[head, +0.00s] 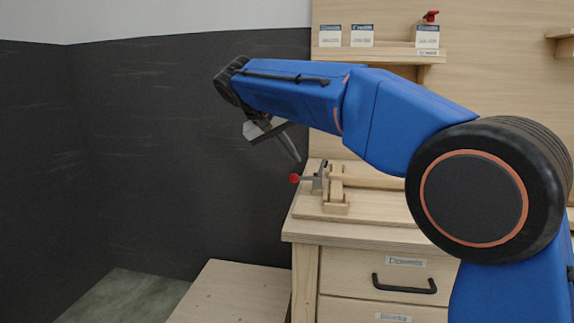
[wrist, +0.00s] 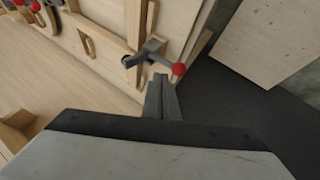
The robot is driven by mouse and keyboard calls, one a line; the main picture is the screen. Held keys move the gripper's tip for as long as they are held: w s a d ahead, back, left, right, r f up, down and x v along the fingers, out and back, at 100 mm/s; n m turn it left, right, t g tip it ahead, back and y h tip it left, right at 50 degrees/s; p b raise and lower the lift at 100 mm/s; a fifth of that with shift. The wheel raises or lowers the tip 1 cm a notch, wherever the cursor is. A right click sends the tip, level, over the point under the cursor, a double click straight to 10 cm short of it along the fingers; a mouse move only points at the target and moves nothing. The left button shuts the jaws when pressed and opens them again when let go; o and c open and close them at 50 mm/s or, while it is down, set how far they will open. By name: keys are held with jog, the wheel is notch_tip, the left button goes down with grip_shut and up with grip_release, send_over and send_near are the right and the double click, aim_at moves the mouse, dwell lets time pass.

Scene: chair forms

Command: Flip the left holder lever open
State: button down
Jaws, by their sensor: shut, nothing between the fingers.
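The left holder lever is a grey metal arm with a red ball knob (head: 294,178). It sticks out to the left of a wooden clamp block (head: 335,195) on the bench board. In the wrist view the red knob (wrist: 179,69) lies just right of my fingertips, and the grey lever arm (wrist: 150,48) lies just beyond them. My gripper (head: 297,158) is shut and empty, pointing down a little above the knob. In the wrist view my closed fingers (wrist: 160,77) appear close to the lever; I cannot tell whether they touch it.
A wooden bench (head: 360,235) with drawers carries the holder board. More red-knobbed levers (wrist: 35,6) show at the wrist view's upper left. A shelf (head: 380,54) with labelled boxes hangs behind. A low wooden surface (head: 235,290) stands left of the bench. Dark wall is at left.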

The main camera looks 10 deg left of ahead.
jog(key=s+a+r, duration=0.3)
jog(key=a+r, duration=0.2)
jog(key=shift+s+a, duration=0.25)
jog(key=shift+s, duration=0.15)
jog(key=shift+r, duration=0.1)
jog(key=s+d+f+g+y, duration=0.1)
jog(key=s+d+f, duration=0.2)
jog(key=d, duration=0.8)
jog(key=s+d+f+y, duration=0.15)
jog(key=s+d, duration=0.25)
jog(key=d, duration=0.6)
jog(key=s+d+f+g, duration=0.1)
jog(key=s+d+f, duration=0.25)
jog(key=d, duration=0.75)
jog(key=s+d+f+y, duration=0.1)
jog(key=s+d+f, duration=0.3)
jog(key=s+f, duration=0.3)
jog(key=s+d+f+m, duration=0.1)
jog(key=s+d+f, duration=0.3)
jog(key=s+f, duration=0.4)
jog(key=s+d+f+t+y, duration=0.1)
jog(key=s+d+f, duration=0.4)
jog(key=s+f, duration=0.3)
jog(key=shift+s+f+m+y, duration=0.15)
jog(key=shift+s+m+y, duration=0.05)
jog(key=shift+m+y, duration=0.2)
